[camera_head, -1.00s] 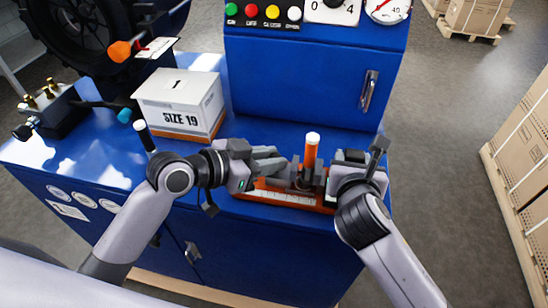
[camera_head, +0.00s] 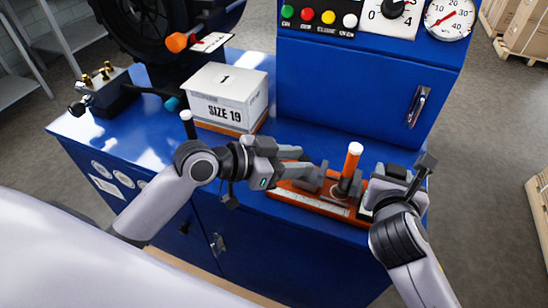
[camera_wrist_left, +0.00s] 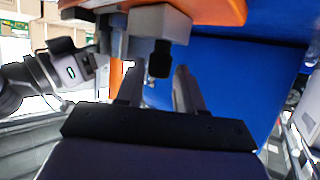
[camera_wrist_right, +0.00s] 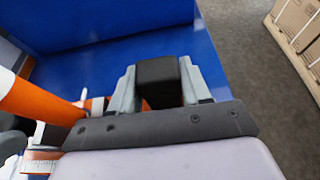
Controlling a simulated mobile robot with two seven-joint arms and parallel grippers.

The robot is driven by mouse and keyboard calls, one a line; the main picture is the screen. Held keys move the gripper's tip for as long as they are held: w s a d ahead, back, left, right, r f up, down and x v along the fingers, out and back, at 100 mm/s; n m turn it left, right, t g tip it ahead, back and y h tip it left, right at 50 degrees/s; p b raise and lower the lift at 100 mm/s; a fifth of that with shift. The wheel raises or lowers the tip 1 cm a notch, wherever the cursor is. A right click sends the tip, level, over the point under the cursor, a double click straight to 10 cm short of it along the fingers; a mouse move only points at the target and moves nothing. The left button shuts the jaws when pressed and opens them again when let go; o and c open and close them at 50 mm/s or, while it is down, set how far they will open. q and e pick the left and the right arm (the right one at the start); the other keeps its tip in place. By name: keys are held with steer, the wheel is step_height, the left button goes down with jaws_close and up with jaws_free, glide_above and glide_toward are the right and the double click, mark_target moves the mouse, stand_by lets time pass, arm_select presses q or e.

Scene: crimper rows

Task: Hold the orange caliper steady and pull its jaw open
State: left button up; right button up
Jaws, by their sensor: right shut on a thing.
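The orange caliper (camera_head: 330,208) lies along the front of the blue bench, with a pale scale on its side and an upright orange post (camera_head: 352,160) with a white top. My left gripper (camera_head: 318,172) is at the caliper's left part, beside a grey block. In the left wrist view its fingers (camera_wrist_left: 157,88) are apart, with a black knob (camera_wrist_left: 160,60) on the grey block ahead between them; contact cannot be told. My right gripper (camera_head: 385,180) is at the caliper's right end. In the right wrist view it is shut on a black block (camera_wrist_right: 157,82).
A white SIZE 19 box (camera_head: 228,95) stands behind my left arm. A blue cabinet (camera_head: 350,90) with buttons and a gauge (camera_head: 449,18) rises behind the caliper. Brass fittings (camera_head: 100,78) and a dark wheel (camera_head: 150,20) are at back left. The bench is clear between box and caliper.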

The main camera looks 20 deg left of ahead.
arm_select(q)
steer(key=v, duration=1.1)
steer(key=shift+s+a+r, duration=0.1)
arm_select(e)
steer(key=o, duration=1.2)
steer(key=shift+o, duration=0.2)
